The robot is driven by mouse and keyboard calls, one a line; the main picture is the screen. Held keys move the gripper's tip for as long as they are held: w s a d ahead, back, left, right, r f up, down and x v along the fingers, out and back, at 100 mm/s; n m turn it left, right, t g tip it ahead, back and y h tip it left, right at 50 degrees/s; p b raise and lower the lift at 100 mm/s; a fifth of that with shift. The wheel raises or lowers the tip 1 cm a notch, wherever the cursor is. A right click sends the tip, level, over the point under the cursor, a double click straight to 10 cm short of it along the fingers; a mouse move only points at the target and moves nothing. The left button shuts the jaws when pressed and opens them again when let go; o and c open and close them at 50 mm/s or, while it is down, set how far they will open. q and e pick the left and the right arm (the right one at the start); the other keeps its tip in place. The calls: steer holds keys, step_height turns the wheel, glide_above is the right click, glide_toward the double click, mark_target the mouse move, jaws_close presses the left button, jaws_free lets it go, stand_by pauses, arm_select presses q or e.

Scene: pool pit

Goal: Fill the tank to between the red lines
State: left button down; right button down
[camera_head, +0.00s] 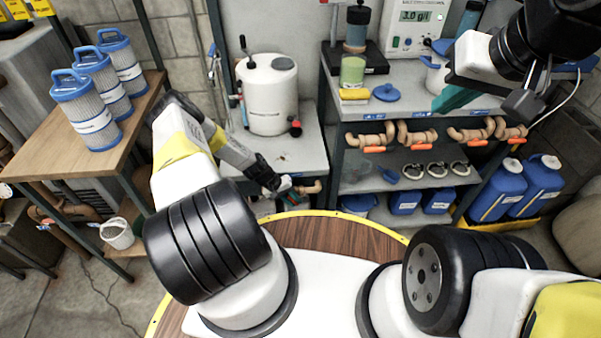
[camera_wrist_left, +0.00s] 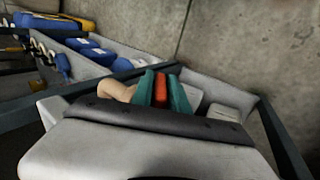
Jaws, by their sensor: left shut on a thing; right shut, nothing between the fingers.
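The white tank (camera_head: 268,92) stands on a grey shelf, with a red-and-black fitting at its lower right. I cannot make out red lines on it. My left gripper (camera_head: 283,199) is low in front of that shelf, beside a tan pipe valve (camera_head: 307,187). In the left wrist view, its teal fingers (camera_wrist_left: 161,89) are shut on a red valve handle (camera_wrist_left: 161,87), with the tan pipe (camera_wrist_left: 118,90) beside it. My right gripper (camera_head: 487,101) is shut and empty, high at the right above the shelf unit.
A rack at right holds several tan valves with orange handles (camera_head: 371,140), a green jar (camera_head: 353,71), a meter (camera_head: 420,25) and blue canisters (camera_head: 500,190). Filter cartridges (camera_head: 86,111) stand on a wooden table at left. A white bucket (camera_head: 117,233) stands below.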

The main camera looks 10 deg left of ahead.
mark_target(287, 195)
stand_by(0.3)
arm_select(q)
steer(key=c, duration=1.4)
jaws_free()
steer(key=shift+v, duration=3.9)
